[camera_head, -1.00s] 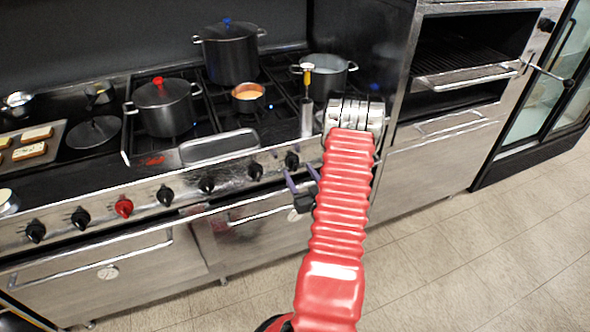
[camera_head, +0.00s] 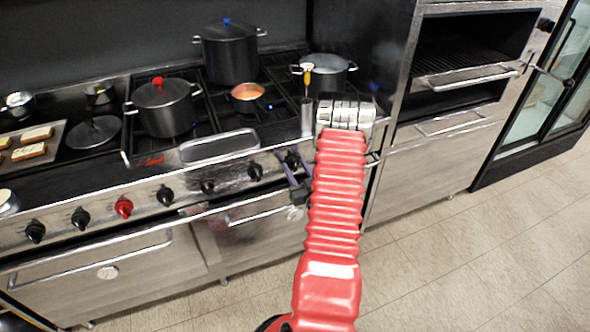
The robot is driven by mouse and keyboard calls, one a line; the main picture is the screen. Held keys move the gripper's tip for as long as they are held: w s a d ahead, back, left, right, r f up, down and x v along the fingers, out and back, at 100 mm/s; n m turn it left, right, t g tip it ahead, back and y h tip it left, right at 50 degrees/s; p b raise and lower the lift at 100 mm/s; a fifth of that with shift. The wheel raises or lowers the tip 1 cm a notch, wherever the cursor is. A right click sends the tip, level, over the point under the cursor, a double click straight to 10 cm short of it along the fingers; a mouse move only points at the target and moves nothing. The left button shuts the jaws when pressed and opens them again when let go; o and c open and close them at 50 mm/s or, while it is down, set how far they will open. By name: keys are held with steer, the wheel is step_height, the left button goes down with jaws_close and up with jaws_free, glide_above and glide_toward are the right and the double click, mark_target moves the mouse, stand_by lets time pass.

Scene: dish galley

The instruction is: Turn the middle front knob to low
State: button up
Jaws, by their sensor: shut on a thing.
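A row of knobs runs along the stove's front panel. My gripper (camera_head: 288,157) has purple fingers and is at the right end of this row. Its fingers are shut on the rightmost black knob (camera_head: 292,159), which they partly cover. The knob's pointer direction is too small to read. To the left are another black knob (camera_head: 255,172), a dim black knob (camera_head: 208,187), a black knob (camera_head: 165,196) and a red knob (camera_head: 123,208). Two more black knobs, one of them at the far left (camera_head: 36,232), complete the row.
Pots stand on the burners, including one with a red-knobbed lid (camera_head: 165,110) and a small orange-filled pan (camera_head: 246,98). A metal rail or tray (camera_head: 220,146) lies behind the panel. Oven handles (camera_head: 100,256) stick out below. An open broiler (camera_head: 468,65) is at right.

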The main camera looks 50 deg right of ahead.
steer(key=shift+a, duration=0.1)
steer(key=shift+c, duration=1.4)
steer(key=shift+a, duration=0.15)
steer(key=shift+c, duration=0.4)
steer(key=shift+w, duration=0.1)
steer(key=shift+n, duration=1)
steer(key=shift+w+r+n, duration=0.1)
steer(key=shift+w+n, duration=0.05)
steer(key=shift+n, duration=2.35)
